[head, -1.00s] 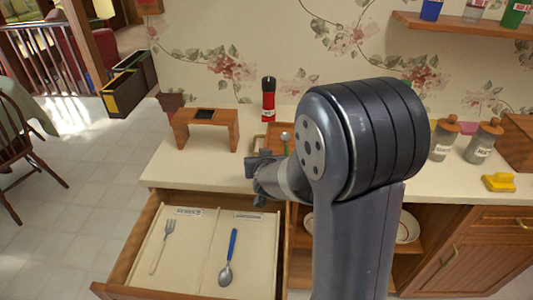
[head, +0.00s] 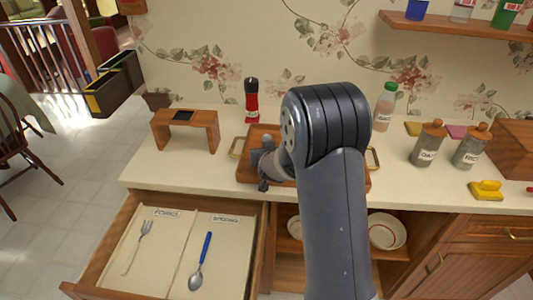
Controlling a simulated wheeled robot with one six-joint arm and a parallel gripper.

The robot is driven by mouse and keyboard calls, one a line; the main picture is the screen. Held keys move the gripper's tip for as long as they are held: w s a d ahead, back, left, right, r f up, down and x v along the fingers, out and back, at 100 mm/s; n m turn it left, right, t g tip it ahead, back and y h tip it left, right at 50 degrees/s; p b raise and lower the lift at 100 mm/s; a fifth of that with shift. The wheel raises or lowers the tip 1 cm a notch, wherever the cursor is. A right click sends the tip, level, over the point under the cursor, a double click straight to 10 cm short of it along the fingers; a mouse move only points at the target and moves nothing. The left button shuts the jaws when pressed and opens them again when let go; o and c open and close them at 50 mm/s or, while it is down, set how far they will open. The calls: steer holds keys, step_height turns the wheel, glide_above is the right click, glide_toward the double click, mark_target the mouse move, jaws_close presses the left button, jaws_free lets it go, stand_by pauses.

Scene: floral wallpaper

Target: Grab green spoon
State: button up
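The green spoon does not show now; my arm and gripper cover much of the wooden tray (head: 246,178) on the counter. My gripper (head: 262,170) is over the left part of this tray, seen from behind. Its fingers are small and partly hidden, so I cannot tell whether they are open or hold anything. A different spoon with a blue handle (head: 206,248) lies in the open drawer below.
The open drawer (head: 120,222) has a fork (head: 140,238) in its left section. A wooden stand (head: 160,130) and a red pepper mill (head: 251,105) stand left of and behind the tray. A bottle (head: 384,108) and jars (head: 428,146) stand to the right.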

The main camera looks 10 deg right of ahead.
steer(key=shift+w+f, duration=0.2)
steer(key=shift+w, duration=0.15)
steer(key=shift+c, duration=0.5)
jaws_close()
